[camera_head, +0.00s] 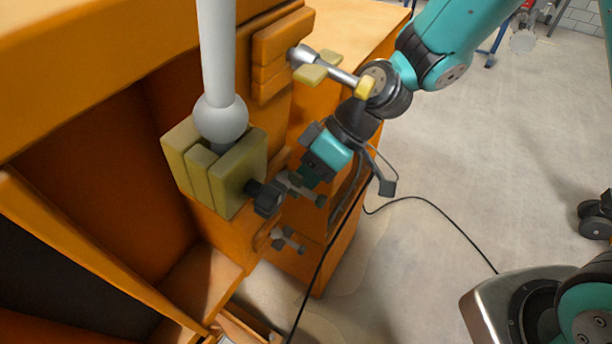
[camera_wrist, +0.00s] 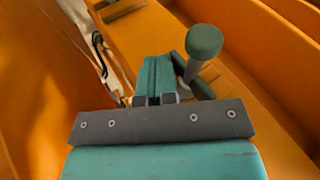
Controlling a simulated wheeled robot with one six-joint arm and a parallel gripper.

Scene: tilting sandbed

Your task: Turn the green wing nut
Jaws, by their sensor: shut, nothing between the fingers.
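In the wrist view, a dull green round-ended knob on a short stem (camera_wrist: 204,42) stands just right of my gripper (camera_wrist: 157,62). It appears to be part of the green wing nut. My gripper's narrow fingers are shut together with nothing between them, beside the knob. In the head view, my gripper (camera_head: 304,180) points down-left at a small grey-green handled fitting (camera_head: 320,200) next to the yellow-green block (camera_head: 238,180). The fingertips overlap that fitting, so I cannot tell whether they touch it.
A similar grey winged fitting (camera_head: 287,241) sits lower on the orange frame (camera_head: 320,262). A white post with a ball end (camera_head: 221,116) rises from the block. A metal lever (camera_head: 325,66) is above. A black cable (camera_head: 430,204) crosses the open floor at right.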

